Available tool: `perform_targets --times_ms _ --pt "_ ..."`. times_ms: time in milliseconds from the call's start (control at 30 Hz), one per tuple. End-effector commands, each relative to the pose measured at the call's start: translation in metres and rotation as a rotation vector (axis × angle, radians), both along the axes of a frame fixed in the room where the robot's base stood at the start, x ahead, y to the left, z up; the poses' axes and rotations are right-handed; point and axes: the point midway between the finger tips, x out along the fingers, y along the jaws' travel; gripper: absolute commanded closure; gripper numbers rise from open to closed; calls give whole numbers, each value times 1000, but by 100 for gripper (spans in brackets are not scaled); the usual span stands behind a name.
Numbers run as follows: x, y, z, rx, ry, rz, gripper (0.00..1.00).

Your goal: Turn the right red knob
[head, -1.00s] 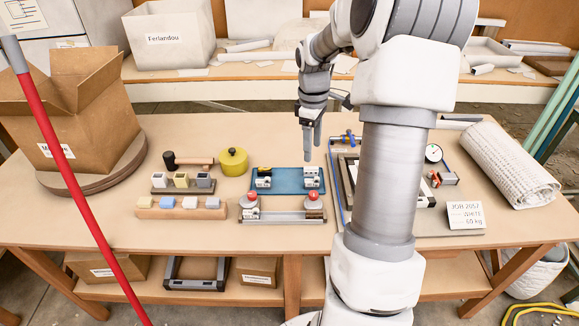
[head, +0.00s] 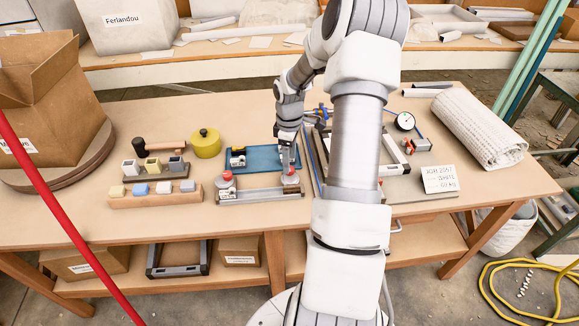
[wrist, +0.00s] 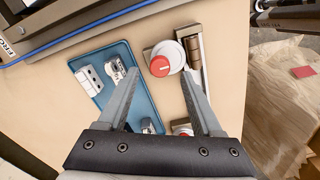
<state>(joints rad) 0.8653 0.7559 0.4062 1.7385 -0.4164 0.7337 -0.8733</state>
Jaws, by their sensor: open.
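The right red knob (head: 297,170) sits on a round pale base at the right end of a metal rail fixture (head: 258,194). In the head view my gripper (head: 289,160) points down just above and behind this knob and partly hides it. In the wrist view the right knob (wrist: 160,66) appears between my two open fingertips (wrist: 160,63), with no visible contact. The left red knob (head: 226,175) stands at the other end of the rail. In the wrist view its lower part is hidden behind my gripper. My gripper is open and empty.
A blue tray (head: 262,152) with small white parts lies just behind the rail. A wooden block with coloured pieces (head: 155,197) and a yellow-green pot (head: 206,143) are to the left. A dial gauge (head: 405,121) and a job card (head: 438,179) are to the right.

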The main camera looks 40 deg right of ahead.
Motion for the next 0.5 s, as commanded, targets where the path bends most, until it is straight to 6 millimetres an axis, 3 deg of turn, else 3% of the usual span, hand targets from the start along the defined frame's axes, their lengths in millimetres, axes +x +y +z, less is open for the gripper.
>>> perform_targets --times_ms 200,500 --pt "0 0 -26 -1 1 0 33" --pt "0 0 -31 -1 -1 -1 33"
